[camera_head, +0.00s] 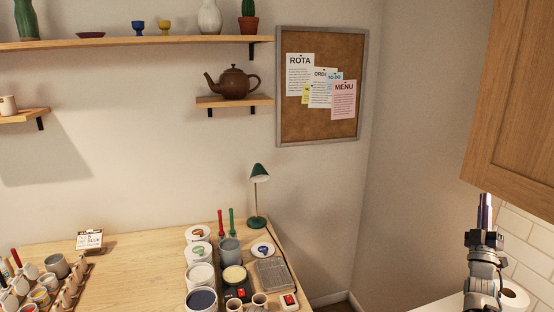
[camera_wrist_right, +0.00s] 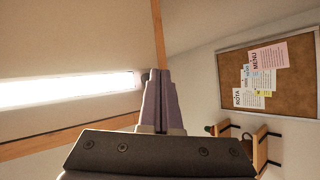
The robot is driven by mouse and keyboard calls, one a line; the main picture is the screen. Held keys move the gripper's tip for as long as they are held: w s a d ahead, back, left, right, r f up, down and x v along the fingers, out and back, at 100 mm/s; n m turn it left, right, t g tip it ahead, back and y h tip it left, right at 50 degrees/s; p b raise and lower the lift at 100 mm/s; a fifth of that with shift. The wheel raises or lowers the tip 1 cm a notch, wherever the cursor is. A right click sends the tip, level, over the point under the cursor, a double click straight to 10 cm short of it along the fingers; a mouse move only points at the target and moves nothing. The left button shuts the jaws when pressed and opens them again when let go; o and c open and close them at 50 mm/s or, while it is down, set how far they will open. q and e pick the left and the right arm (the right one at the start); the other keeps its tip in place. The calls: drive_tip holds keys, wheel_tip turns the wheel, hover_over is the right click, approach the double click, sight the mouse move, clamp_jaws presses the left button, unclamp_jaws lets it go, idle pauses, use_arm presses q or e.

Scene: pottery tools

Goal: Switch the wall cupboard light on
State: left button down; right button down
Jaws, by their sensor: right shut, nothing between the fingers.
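The wooden wall cupboard (camera_head: 515,90) hangs at the right in the head view. In the right wrist view, a long strip light (camera_wrist_right: 70,88) on its pale underside glows bright white. A small dark piece (camera_wrist_right: 145,74) shows at the strip's right end, partly hidden by my fingers; I cannot tell whether it is the switch. My right gripper (camera_head: 485,197) is shut and empty, pointing up at the cupboard's lower edge. In the right wrist view its fingertips (camera_wrist_right: 159,73) are beside the strip's end; contact cannot be told. My left gripper is not in view.
A cork board (camera_head: 320,125) with pinned papers hangs on the back wall. A teapot (camera_head: 235,83) stands on a small shelf. The wooden table (camera_head: 135,265) holds pots, jars and a green lamp (camera_head: 259,175). A paper roll (camera_head: 515,296) is near my right arm.

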drive_tip(key=shift+f, duration=0.15)
wheel_tip(320, 180, down, 6)
drive_tip(key=b, duration=0.6)
